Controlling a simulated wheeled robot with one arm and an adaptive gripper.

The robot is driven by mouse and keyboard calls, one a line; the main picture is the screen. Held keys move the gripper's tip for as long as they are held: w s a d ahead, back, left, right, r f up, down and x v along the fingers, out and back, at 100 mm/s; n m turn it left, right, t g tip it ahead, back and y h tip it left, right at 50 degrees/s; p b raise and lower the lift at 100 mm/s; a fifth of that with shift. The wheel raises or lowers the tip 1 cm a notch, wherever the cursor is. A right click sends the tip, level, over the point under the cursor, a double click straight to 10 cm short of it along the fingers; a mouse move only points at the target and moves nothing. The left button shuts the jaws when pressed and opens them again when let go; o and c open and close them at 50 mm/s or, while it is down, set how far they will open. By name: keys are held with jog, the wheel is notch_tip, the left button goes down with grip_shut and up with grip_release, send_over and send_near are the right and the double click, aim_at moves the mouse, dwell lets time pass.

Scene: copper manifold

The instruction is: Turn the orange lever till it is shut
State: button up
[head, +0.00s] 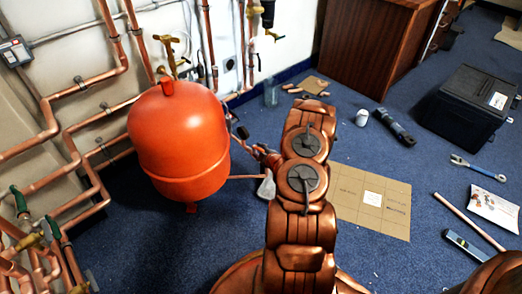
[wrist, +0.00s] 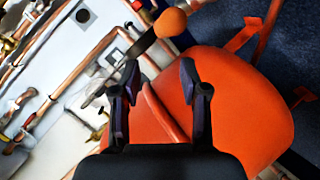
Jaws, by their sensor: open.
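In the wrist view, an orange ball knob (wrist: 170,23) sits at the end of a grey metal bar (wrist: 142,43), which looks like the lever. It is at the top of the picture, beyond my fingertips. My gripper (wrist: 160,78) is open, with its two dark fingers spread and nothing visible between them but the orange tank behind. The knob appears apart from both fingers. In the head view, the lever cannot be made out. A small dark shape right of the tank may be my gripper, but it is too small to read.
A large orange tank (head: 180,145) stands close to my arm, and also fills the wrist view (wrist: 245,100). Copper pipes (head: 62,130) line the wall at left. Flat cardboard (head: 372,222), a black case (head: 470,105) and tools lie on the blue floor at right.

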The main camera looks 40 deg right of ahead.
aim_at(261, 150)
jog(key=s+d+f+t+h, duration=0.1)
jog(key=s+d+f+t, duration=0.1)
jog(key=s+f, duration=0.15)
jog(key=b+x, duration=0.2)
jog(key=x, duration=0.3)
jog(key=shift+w, duration=0.1)
jog(key=shift+x, duration=0.8)
jog(key=shift+r, duration=0.25)
grip_shut()
